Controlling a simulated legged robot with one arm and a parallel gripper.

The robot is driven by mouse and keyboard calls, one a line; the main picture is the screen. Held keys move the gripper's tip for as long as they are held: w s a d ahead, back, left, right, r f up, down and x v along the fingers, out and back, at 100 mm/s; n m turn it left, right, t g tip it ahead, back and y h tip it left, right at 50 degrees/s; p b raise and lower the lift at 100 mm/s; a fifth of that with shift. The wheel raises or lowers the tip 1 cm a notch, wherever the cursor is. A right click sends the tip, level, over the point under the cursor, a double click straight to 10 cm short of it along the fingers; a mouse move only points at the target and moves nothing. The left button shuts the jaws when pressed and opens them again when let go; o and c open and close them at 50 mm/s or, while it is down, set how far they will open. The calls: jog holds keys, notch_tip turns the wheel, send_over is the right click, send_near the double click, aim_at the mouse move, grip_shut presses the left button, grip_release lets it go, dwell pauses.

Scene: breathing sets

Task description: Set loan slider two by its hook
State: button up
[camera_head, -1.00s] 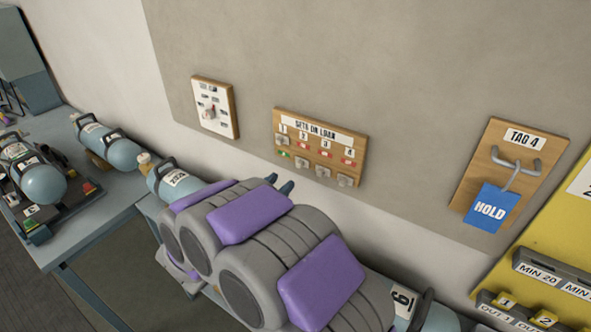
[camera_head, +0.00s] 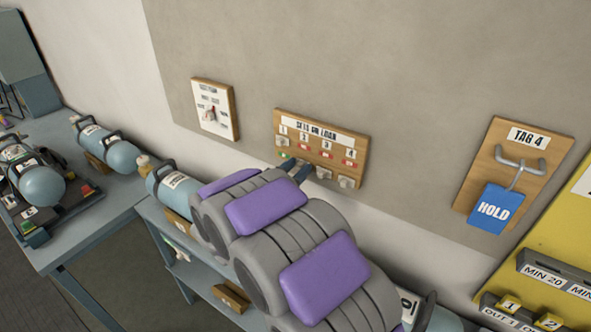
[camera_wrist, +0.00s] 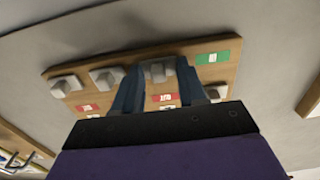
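The loan board (camera_head: 336,138), marked SETS ON LOAN, hangs on the wall with columns 1 to 4. Slider one (camera_head: 282,141) is up with green below it; columns two to four show red, with sliders three (camera_head: 323,173) and four (camera_head: 346,182) down. Slider two (camera_wrist: 158,70) is down, between the two blue fingers of my gripper (camera_wrist: 160,85) in the wrist view. The fingers stand apart on either side of it; contact is unclear. In the head view my gripper (camera_head: 295,168) hides slider two. A TAG 4 hook (camera_head: 521,165) holds a blue HOLD tag (camera_head: 492,210).
Blue cylinders (camera_head: 175,187) lie on benches below. A yellow board (camera_head: 548,245) stands at right. The wall around the loan board is clear.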

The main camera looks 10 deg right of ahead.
aim_at(303, 145)
grip_shut()
dwell(0.5)
notch_tip(303, 145, up, 6)
jog(key=p, duration=0.6)
jog(key=shift+f, duration=0.15)
jog(key=shift+w, duration=0.1)
jog(key=shift+c, duration=1.2)
grip_release()
jog(key=o, duration=0.3)
